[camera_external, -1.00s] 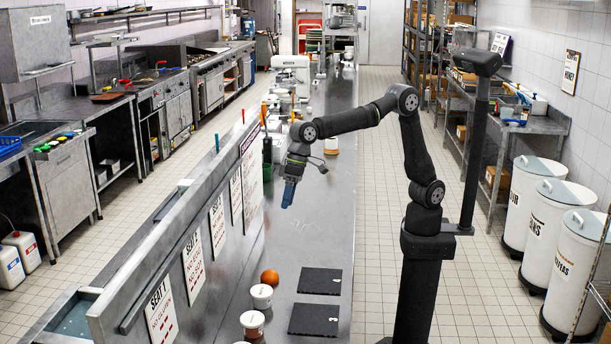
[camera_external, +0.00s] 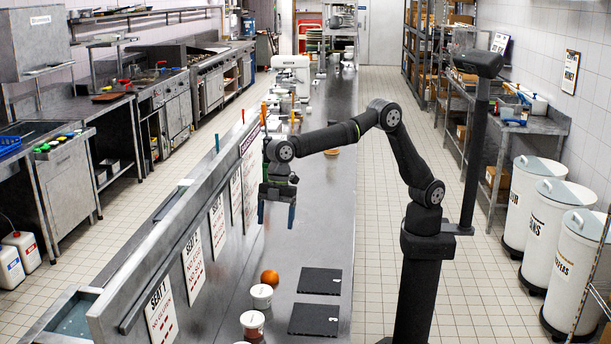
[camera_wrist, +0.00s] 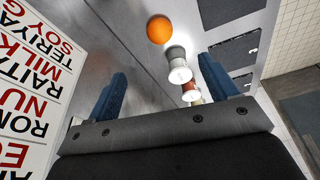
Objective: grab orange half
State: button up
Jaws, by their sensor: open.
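The orange half (camera_external: 270,277) rests on the steel counter, beside a white tub and left of a dark slab. It also shows in the wrist view as a round orange shape (camera_wrist: 160,29), near the top, beyond the fingers. My gripper (camera_external: 276,222) points down above the counter, behind the orange half in the outside view and well apart from it. Its two blue fingers are spread with nothing between them. In the wrist view the open gripper (camera_wrist: 166,88) has a finger at either side.
White tubs (camera_external: 261,296) and (camera_external: 252,323) stand in front of the orange half. Dark slabs (camera_external: 320,281) and (camera_external: 314,319) lie to its right. A steel partition with signs (camera_external: 194,265) runs along the counter's left side. The counter between my gripper and the orange is clear.

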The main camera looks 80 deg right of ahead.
send_near(270, 271)
jog(key=x, duration=0.3)
jog(key=d+x, duration=0.1)
jog(key=shift+s+a+f, duration=0.2)
jog(key=shift+f, duration=0.35)
jog(key=x, duration=0.5)
jog(key=shift+w+a, duration=0.25)
jog(key=c, duration=1)
jog(key=shift+r, duration=0.1)
jog(key=shift+c, duration=0.4)
